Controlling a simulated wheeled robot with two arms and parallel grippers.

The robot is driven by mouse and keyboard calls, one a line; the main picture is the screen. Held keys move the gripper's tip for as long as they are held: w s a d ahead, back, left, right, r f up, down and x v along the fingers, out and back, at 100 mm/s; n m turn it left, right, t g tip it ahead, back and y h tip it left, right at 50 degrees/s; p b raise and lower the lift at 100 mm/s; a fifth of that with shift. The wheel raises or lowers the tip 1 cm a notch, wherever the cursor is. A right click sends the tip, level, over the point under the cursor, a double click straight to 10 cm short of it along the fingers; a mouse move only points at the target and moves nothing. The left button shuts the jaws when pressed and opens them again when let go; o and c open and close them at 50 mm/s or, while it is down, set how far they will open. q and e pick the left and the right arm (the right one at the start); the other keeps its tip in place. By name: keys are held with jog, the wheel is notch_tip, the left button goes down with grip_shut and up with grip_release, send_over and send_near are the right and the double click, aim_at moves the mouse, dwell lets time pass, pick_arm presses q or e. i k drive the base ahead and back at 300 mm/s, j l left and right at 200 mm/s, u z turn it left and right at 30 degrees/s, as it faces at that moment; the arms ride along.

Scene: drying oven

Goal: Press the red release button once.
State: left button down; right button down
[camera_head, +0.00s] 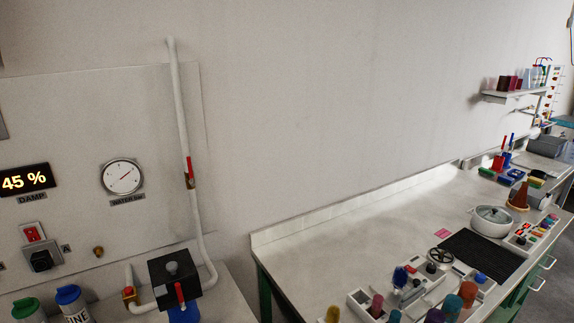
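A small red button or switch (32,234) sits on a white plate on the wall panel at the left, above a black knob (41,260). It is too small to tell whether it is the release button or whether it is pressed. Other red parts show nearby: a red handle (180,293) on the front of a black box, a red part (129,293) on the pipe left of the box, and a red lever (190,165) on the upright pipe. Neither of my grippers is in view.
A display (25,180) reads "45 %" above the label DAMP. A round gauge (122,177) hangs beside it. Green-lidded (26,307) and blue-lidded (68,295) containers stand at lower left. The long bench (345,245) at right is clear at its left end; its front holds several objects.

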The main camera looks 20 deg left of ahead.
aim_at(128, 289)
jog(key=u, duration=1.65)
